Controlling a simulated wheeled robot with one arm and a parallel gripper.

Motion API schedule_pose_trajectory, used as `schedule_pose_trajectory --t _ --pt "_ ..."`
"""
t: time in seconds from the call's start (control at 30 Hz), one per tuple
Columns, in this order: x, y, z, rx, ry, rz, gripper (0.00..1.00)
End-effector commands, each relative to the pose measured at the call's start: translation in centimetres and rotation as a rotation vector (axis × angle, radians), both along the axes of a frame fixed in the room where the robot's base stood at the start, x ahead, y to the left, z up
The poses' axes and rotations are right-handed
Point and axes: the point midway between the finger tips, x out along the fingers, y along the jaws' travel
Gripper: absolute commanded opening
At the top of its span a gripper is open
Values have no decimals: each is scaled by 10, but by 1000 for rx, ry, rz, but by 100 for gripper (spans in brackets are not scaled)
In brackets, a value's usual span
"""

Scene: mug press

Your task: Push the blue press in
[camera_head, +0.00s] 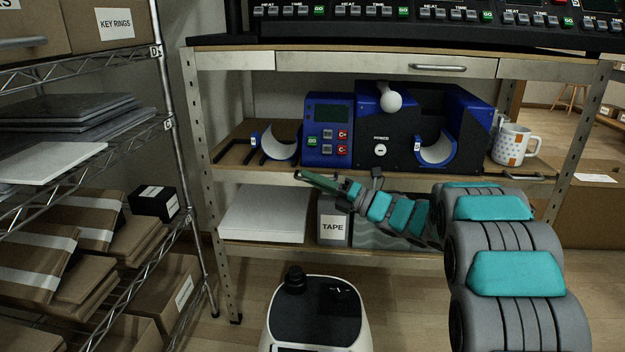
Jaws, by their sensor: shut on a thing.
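The blue press (466,104) stands on the middle shelf of the workbench, with a black front, a white ball knob (391,102) and a curved, white-lined clamp at its right. Its blue control box (328,120) with a screen and coloured buttons is to the left. A separate curved clamp piece (281,143) lies further left. My gripper (312,180) is at the shelf's front edge, below the control box, pointing left. It is shut, with dark green slender parts at its tip. What lies between the jaws is too small to make out. Whether it touches the shelf is unclear.
A white mug with orange marks (511,145) stands right of the press. The shelf below holds a white stack (265,213) and a TAPE box (333,225). A wire rack with boxes (90,220) is on the left. A long control panel (440,25) sits on the benchtop.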

Motion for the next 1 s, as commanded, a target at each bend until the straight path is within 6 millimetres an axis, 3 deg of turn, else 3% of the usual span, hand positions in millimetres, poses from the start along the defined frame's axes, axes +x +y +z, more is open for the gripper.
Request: schedule_pose_trajectory --t 0.67,1.0 --pt "1 0 -2 -2 2 -1 0" --pt "38 -3 -3 -5 0 -5 0"
